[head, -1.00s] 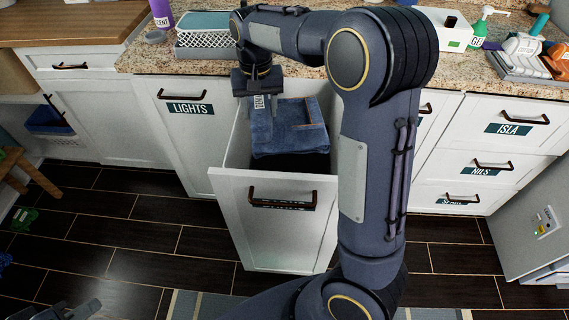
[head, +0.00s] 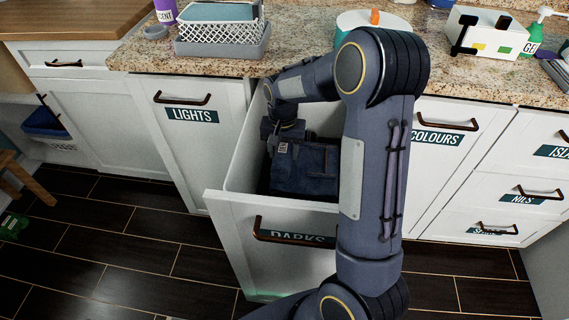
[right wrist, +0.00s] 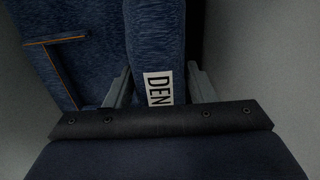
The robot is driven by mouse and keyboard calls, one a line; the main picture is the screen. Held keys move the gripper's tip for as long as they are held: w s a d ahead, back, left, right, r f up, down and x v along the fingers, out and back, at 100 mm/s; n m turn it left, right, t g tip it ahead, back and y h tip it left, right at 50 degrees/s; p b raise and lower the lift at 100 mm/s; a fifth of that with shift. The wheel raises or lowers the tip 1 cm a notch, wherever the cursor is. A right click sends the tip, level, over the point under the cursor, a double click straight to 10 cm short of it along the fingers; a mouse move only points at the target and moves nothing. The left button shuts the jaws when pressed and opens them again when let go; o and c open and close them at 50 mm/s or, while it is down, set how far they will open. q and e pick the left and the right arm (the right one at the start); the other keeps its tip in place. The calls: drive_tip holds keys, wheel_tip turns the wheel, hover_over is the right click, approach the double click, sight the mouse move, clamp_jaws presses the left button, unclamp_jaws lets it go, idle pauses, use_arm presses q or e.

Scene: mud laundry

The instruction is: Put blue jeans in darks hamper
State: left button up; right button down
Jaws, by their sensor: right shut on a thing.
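The blue jeans (head: 308,172) are a folded dark denim bundle with a white tag, inside the pulled-out darks hamper (head: 228,208). The hamper front carries a label reading DARKS, partly covered by its handle. My right gripper (head: 285,138) reaches down into the hamper and is shut on the jeans near the tag. In the right wrist view the denim (right wrist: 155,45) lies between the two fingers (right wrist: 158,90), with the tag reading DEN. Whether the jeans rest on the hamper bottom is hidden. My left gripper is not in view.
The closed LIGHTS front (head: 195,135) is left of the open hamper, and the closed COLOURS front (head: 440,155) is right.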

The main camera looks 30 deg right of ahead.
drive_tip(key=shift+f+b, duration=0.4)
drive_tip(key=shift+f, duration=1.8)
drive_tip(key=shift+f, duration=0.1)
drive_tip(key=c, duration=0.6)
unclamp_jaws()
wheel_tip(320, 180, up, 12)
drive_tip(key=p, duration=0.2)
drive_tip(key=shift+p, duration=0.4)
